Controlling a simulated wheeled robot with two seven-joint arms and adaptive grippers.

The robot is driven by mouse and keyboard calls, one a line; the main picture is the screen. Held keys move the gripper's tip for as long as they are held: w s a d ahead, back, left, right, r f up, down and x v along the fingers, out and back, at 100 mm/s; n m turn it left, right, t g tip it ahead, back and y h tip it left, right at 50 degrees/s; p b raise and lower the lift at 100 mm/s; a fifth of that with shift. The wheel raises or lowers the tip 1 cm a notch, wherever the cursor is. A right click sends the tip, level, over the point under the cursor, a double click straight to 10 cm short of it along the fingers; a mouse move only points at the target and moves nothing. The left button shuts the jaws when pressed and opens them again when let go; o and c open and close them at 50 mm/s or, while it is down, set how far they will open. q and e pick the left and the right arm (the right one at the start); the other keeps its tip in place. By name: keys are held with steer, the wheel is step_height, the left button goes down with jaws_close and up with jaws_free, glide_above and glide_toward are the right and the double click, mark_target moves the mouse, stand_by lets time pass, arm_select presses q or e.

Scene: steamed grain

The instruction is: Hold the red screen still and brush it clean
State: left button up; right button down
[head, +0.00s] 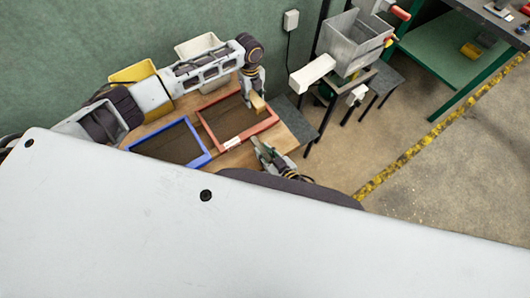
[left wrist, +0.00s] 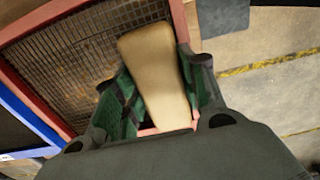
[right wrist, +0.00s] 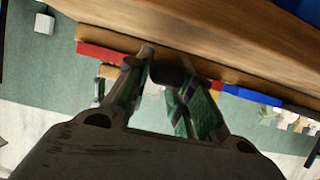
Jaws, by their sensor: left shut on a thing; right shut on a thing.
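The red screen (head: 209,123), a red frame around brown mesh, lies on the wooden table; its mesh also shows in the left wrist view (left wrist: 75,55). My left gripper (head: 257,95) is shut on a tan wooden brush (head: 258,104), over the screen's right part. The brush (left wrist: 158,75) stands between the fingers in the left wrist view; its bristles are hidden. My right gripper (head: 258,144) is at the screen's near edge. In the right wrist view its fingertips (right wrist: 167,70) close on a dark piece by the red frame (right wrist: 105,52), apparently the screen's grip.
A blue-framed screen (head: 205,155) lies left of the red one. A yellow bin (head: 133,72) and a cream bin (head: 196,46) stand behind, by the green wall. A grey metal hopper machine (head: 350,42) stands to the right. A dark plate (head: 297,118) lies beside the red screen.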

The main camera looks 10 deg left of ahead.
arm_select(q)
steer(key=shift+s+a+f, duration=0.1)
steer(key=shift+a+f, duration=0.05)
steer(key=shift+a, duration=0.1)
steer(key=shift+s+a, duration=0.25)
steer(key=shift+s, duration=0.05)
steer(key=shift+s+a, duration=0.85)
steer(key=shift+s, duration=0.1)
steer(key=shift+s, duration=0.1)
steer(key=shift+s+a, duration=1.15)
steer(key=shift+s+a, duration=1.15)
steer(key=shift+s, duration=0.25)
steer(key=shift+s+a+f, duration=0.1)
steer(key=shift+s+a, duration=0.05)
